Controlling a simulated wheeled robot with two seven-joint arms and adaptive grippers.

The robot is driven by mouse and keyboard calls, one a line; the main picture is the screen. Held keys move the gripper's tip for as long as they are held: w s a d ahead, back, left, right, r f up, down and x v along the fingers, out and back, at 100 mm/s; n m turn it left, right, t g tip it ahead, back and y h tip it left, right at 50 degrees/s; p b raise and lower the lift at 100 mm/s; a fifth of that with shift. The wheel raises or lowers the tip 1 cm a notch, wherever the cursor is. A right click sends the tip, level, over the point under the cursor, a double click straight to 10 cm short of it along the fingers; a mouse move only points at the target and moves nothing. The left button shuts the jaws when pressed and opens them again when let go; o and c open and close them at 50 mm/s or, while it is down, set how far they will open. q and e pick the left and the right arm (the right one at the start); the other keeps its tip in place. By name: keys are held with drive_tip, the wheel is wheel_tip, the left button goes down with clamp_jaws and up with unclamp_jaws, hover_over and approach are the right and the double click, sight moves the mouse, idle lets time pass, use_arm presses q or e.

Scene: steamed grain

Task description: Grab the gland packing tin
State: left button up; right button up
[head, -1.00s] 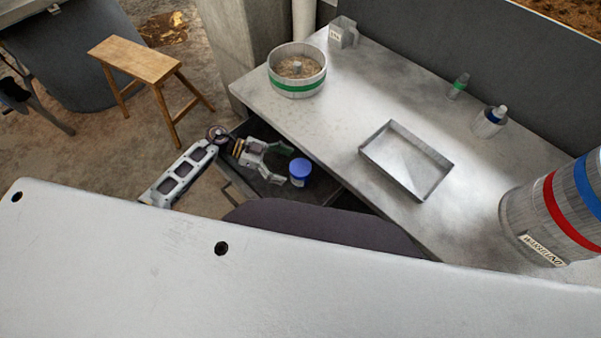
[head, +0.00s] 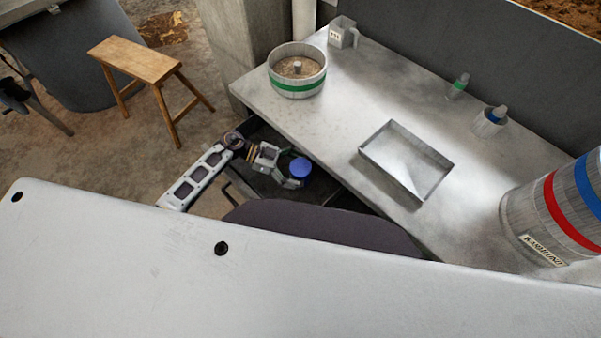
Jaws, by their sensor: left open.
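A small round tin with a blue lid (head: 300,168), which looks like the gland packing tin, stands in the dark open drawer (head: 262,186) below the table's front edge. My left gripper (head: 295,170) comes in from the left, over the drawer, and is open. Its fingers are at the tin, seemingly one on each side; whether they touch it cannot be told. The tin's lower body is mostly hidden by the gripper. My right gripper is not in view.
The metal table (head: 340,120) lies just behind the drawer. A wooden stool (head: 140,60) stands at left.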

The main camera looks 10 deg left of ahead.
use_arm(q)
drive_tip(key=shift+d+f, duration=0.25)
drive_tip(key=shift+d, duration=0.4)
drive_tip(key=shift+d+f, duration=0.1)
drive_tip(key=shift+d, duration=0.05)
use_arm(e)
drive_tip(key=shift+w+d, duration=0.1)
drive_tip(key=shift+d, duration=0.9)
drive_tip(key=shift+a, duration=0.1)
